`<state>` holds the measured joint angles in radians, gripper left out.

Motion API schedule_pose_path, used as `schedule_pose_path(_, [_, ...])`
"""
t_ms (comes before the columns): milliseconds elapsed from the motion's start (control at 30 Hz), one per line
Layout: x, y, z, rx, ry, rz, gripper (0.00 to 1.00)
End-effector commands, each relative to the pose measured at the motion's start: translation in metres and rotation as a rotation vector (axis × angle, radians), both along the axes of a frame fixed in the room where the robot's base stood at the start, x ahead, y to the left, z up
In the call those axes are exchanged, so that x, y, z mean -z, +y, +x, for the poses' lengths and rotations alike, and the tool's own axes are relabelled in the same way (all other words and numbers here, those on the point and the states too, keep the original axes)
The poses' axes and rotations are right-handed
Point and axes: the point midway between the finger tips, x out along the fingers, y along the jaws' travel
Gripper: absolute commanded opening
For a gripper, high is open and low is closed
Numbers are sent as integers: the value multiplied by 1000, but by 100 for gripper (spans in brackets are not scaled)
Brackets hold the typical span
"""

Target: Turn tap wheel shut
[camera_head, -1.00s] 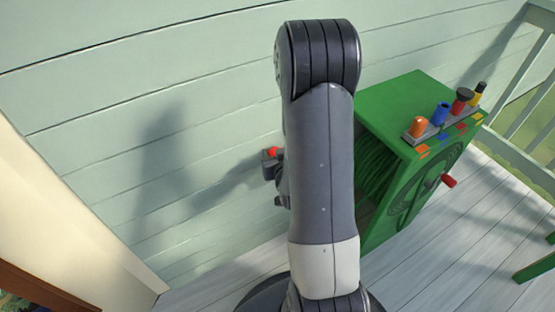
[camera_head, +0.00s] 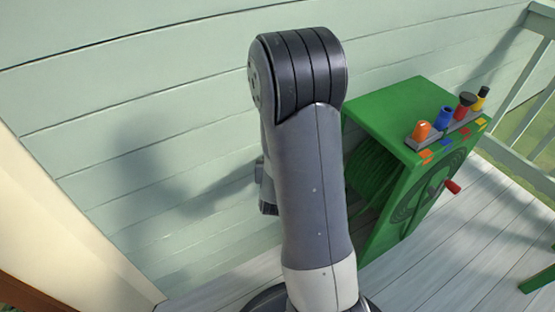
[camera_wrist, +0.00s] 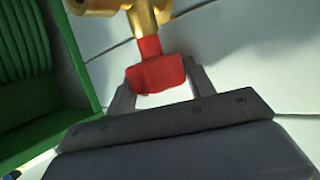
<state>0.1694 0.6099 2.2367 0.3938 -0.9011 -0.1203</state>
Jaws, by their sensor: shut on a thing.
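In the wrist view, the red tap wheel (camera_wrist: 155,72) sits below a brass tap body (camera_wrist: 147,20). My gripper (camera_wrist: 157,92) has one finger on each side of the wheel and is shut on it. The pale wall shows behind the tap. In the head view, my own arm hides the tap, the wheel and the fingertips. Only a dark part of my wrist shows at the arm's left side.
A green hose box (camera_head: 400,110) stands right of my arm, with a red crank knob (camera_head: 452,187) on its front. Several coloured nozzles (camera_head: 445,117) stand in a rack on top. The wall (camera_head: 110,130) is close behind.

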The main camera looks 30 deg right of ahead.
Motion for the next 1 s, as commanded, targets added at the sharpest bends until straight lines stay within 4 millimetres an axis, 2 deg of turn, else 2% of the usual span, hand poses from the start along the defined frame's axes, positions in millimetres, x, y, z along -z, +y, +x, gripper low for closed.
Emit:
schedule_pose_path(100, [0,0,0,-1,-1,-1,28])
schedule_pose_path(133, [0,0,0,-1,-1,-1,52])
schedule_pose_path(400, [0,0,0,-3,0,-1,73])
schedule_pose_path(767, [-1,1,1,-18,-1,-3,73])
schedule_pose_path(1000, [-2,-1,0,-91,1,-2,73])
